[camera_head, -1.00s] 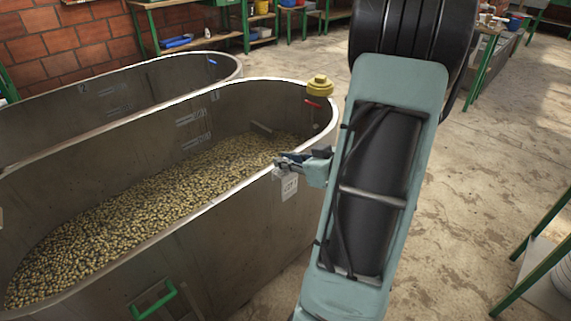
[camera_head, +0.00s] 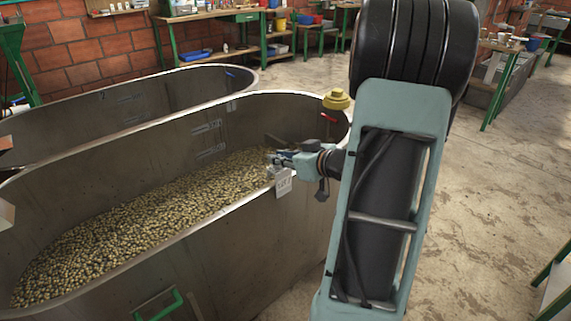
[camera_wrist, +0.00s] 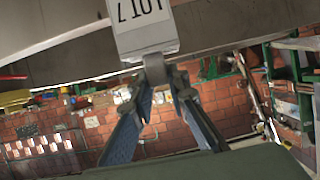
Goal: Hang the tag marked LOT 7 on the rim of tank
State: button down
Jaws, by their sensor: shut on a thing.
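The white LOT 7 tag (camera_head: 284,183) shows against the outer side of the near steel tank (camera_head: 238,235), just below its rim. In the wrist view the tag (camera_wrist: 146,28) appears upside down at the top, its grey clip end (camera_wrist: 156,68) towards my fingers. My gripper (camera_head: 275,161) is at the near tank's right-hand rim, above the tag. In the wrist view my gripper's fingers (camera_wrist: 159,80) close in on the clip end and hold it. I cannot tell whether the clip is around the rim or only beside it.
The near tank holds a bed of pale beans (camera_head: 150,222). A yellow knob (camera_head: 337,99) and a red handle (camera_head: 328,117) are at its far end. A second tank (camera_head: 130,100) stands behind. A green handle (camera_head: 158,305) is on the near wall. Floor is open at right.

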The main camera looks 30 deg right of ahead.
aim_at(282, 169)
jog(key=shift+w+f+b, duration=0.1)
jog(key=shift+f+b, duration=0.85)
jog(key=shift+f, duration=1)
jog(key=c, duration=1.8)
grip_release()
jog(key=v, duration=1.2)
